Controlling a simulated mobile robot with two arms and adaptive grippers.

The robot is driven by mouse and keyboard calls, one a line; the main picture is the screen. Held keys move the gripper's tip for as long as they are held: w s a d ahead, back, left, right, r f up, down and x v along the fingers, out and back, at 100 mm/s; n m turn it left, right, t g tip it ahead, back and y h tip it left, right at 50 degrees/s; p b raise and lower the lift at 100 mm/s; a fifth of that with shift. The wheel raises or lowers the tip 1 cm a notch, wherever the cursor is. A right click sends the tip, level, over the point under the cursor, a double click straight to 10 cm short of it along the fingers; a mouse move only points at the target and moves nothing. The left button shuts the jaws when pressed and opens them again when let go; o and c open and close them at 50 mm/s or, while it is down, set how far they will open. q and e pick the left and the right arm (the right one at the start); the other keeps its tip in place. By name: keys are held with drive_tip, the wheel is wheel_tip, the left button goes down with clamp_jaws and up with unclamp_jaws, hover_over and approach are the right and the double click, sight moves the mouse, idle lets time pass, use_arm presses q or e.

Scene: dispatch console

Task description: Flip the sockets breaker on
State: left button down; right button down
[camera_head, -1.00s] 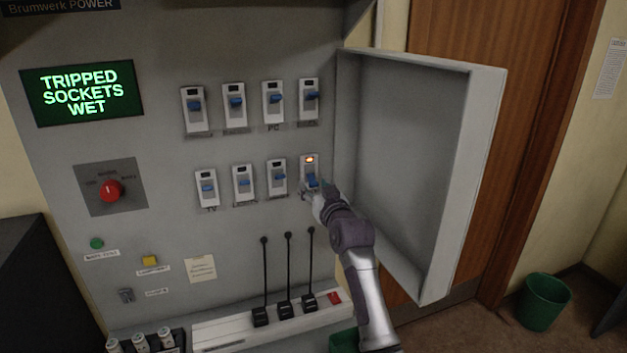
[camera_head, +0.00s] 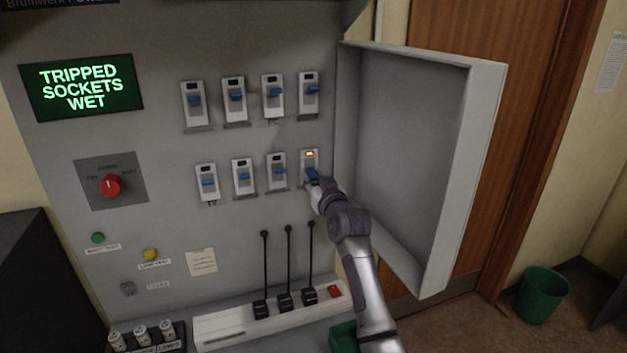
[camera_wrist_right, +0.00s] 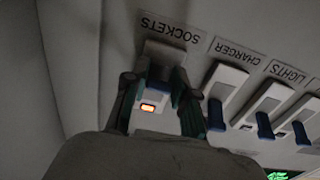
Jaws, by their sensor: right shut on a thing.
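The sockets breaker (camera_head: 309,160) is the rightmost switch of the lower row, with a lit orange lamp and a blue lever low on its face. The right wrist view shows it upside down, with the orange lamp (camera_wrist_right: 148,108) and the SOCKETS label (camera_wrist_right: 171,28). My right gripper (camera_head: 316,181) is at its lever. In the wrist view the fingers (camera_wrist_right: 155,82) stand either side of the breaker, shut on the lever, which they mostly hide. The display (camera_head: 81,88) reads TRIPPED SOCKETS WET. My left gripper is not in view.
The open cover door (camera_head: 480,150) stands just right of the breaker and my arm. Other breakers, such as the charger one (camera_wrist_right: 222,90), sit close beside it. A green bin (camera_head: 543,295) stands on the floor.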

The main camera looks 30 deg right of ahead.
sight(312, 171)
drive_tip(key=shift+r+g, duration=0.15)
drive_tip(key=shift+g, duration=0.15)
drive_tip(key=g, duration=0.1)
drive_tip(key=r+g+y, duration=0.1)
drive_tip(key=g, duration=0.1)
drive_tip(key=r+g, duration=0.1)
drive_tip(key=g, duration=0.1)
drive_tip(key=shift+s, duration=0.25)
drive_tip(key=g, duration=0.1)
drive_tip(key=r+g+y, duration=0.1)
drive_tip(key=g, duration=0.3)
drive_tip(key=shift+w+r+y, duration=0.15)
drive_tip(key=shift+r+y, duration=0.15)
drive_tip(key=shift+y, duration=0.1)
drive_tip(key=c, duration=0.9)
unclamp_jaws()
drive_tip(key=v, duration=0.7)
drive_tip(key=shift+r, duration=0.25)
